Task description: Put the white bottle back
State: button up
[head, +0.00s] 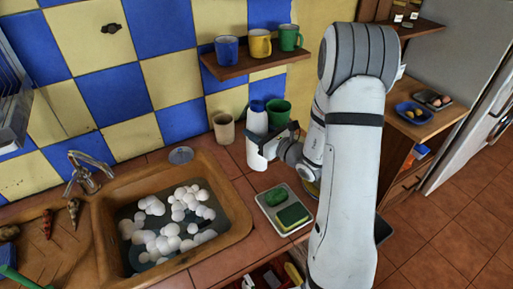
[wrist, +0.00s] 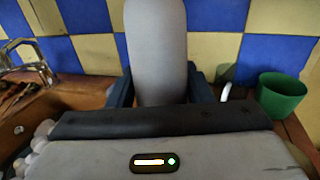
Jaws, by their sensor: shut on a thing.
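The white bottle (head: 257,124) is upright at the back of the counter, right of the sink, with blue showing at its top.
A beige cup (head: 223,128) stands left of the bottle and a green cup (head: 281,109) close behind it on the right. A wall shelf (head: 255,66) with mugs hangs above. A tray (head: 270,199) with sponges lies in front. The sink (head: 237,215) is at left.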

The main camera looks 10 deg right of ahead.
jog(key=shift+f+p, duration=0.4)
jog(key=shift+f, duration=2.45)
jog(key=shift+f, duration=0.2)
jog(key=o, duration=1.1)
jog(key=shift+c, duration=0.2)
jog(key=shift+r, duration=0.1)
